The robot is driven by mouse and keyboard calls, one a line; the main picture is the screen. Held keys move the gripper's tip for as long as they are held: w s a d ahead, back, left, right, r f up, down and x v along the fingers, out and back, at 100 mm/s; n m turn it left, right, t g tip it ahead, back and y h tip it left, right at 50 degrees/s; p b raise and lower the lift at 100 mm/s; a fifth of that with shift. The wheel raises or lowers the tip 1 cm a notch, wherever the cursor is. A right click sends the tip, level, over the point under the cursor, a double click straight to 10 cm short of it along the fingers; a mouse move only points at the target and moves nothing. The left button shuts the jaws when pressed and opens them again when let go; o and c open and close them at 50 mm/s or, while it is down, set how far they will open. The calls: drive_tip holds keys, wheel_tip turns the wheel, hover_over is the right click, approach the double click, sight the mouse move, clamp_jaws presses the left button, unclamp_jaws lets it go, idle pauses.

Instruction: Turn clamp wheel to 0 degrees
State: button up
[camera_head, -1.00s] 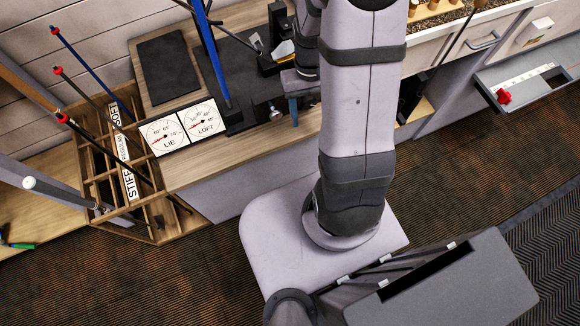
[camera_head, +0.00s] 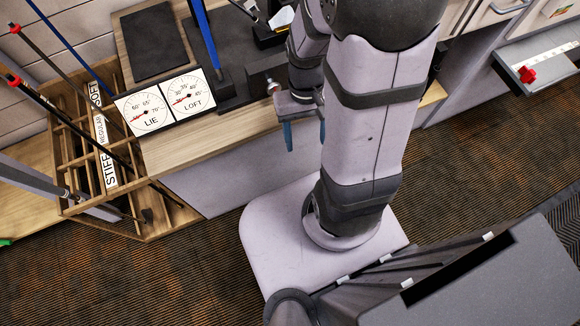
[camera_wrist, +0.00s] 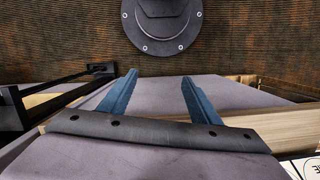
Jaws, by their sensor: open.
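My gripper (camera_head: 305,136) hangs at the front edge of the bench, partly behind my own arm. Its two blue fingers are apart with nothing between them. In the wrist view my gripper (camera_wrist: 159,78) is also open, its fingers over a plain grey surface. The wrist view shows no wheel.
The LIE dial (camera_head: 144,108) and LOFT dial (camera_head: 189,95) stand on the wooden bench (camera_head: 215,137). A blue shaft (camera_head: 204,40) rises behind them. A wooden club rack (camera_head: 120,200) is at left. A red slider (camera_head: 526,75) sits on a ruler at right.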

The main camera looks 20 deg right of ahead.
drive_tip(key=a+f+n+t+b, duration=0.1)
drive_tip(key=a+f+b, duration=0.1)
drive_tip(key=f+b, duration=0.9)
drive_tip(key=w+a+f+n+t+b, duration=0.1)
drive_tip(key=f+b, duration=1)
drive_tip(key=b, duration=0.3)
drive_tip(key=shift+a+f+b, duration=0.15)
drive_tip(key=shift+a+b, duration=0.25)
